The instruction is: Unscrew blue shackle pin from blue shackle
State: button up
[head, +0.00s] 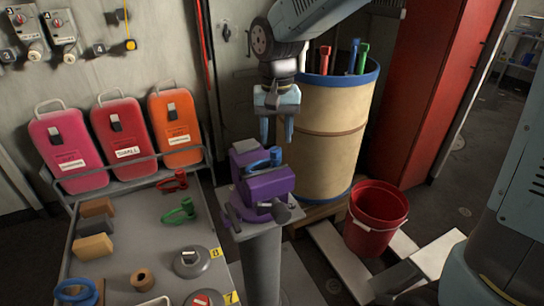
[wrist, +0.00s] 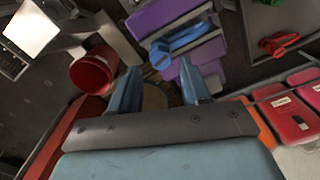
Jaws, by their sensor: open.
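The blue shackle (head: 260,164) sits in a purple vise (head: 266,186) on a grey pedestal. The blue shackle pin (head: 276,153) seems to be the small blue part at its right end; I cannot clearly separate the two. The wrist view shows the blue shackle (wrist: 186,38) and, at its lower left, what looks like the pin (wrist: 160,58). My gripper (head: 277,138) is open and empty, pointing down just above the vise. In the wrist view its fingertips (wrist: 158,82) are spread, with the blue parts beyond them and apart from them.
A tan barrel (head: 325,130) with coloured handles stands close behind my gripper. A red bucket (head: 376,218) is right of the pedestal. At left, a grey table (head: 150,235) holds red (head: 172,182) and green (head: 180,211) shackles, weights and blocks, with coloured cases behind.

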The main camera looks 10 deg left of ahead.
jog(key=shift+n, duration=0.4)
jog(key=m, duration=1.8)
jog(key=n, duration=0.4)
jog(key=shift+n, duration=0.4)
jog(key=n, duration=0.3)
jog(key=shift+n, duration=0.4)
jog(key=n, duration=0.9)
jog(key=m, duration=1.1)
jog(key=shift+m, duration=0.3)
jog(key=m, duration=1.2)
